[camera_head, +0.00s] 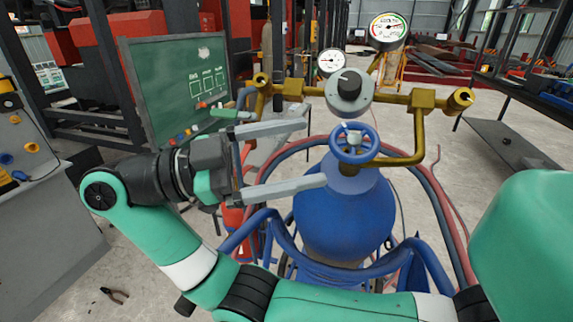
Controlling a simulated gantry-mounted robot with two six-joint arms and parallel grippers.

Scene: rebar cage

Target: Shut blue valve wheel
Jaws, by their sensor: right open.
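The blue valve wheel (354,143) sits on top of the blue gas cylinder (345,215), below the brass manifold. My right gripper (315,151) is just left of the wheel, with its two grey fingers pointing right toward it. The fingers are open, one higher and one lower, with nothing between them. The lower fingertip ends near the wheel's lower left rim. I cannot tell whether it touches. The wheel's rim and spokes show clearly. My left gripper is not in view.
A brass manifold (393,98) with a grey regulator knob (349,91) and gauges (390,28) runs above the wheel. Blue and red hoses loop around the cylinder. A green board (180,90) stands at left. A metal table (530,90) stands at right. Pliers (114,295) lie on the floor.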

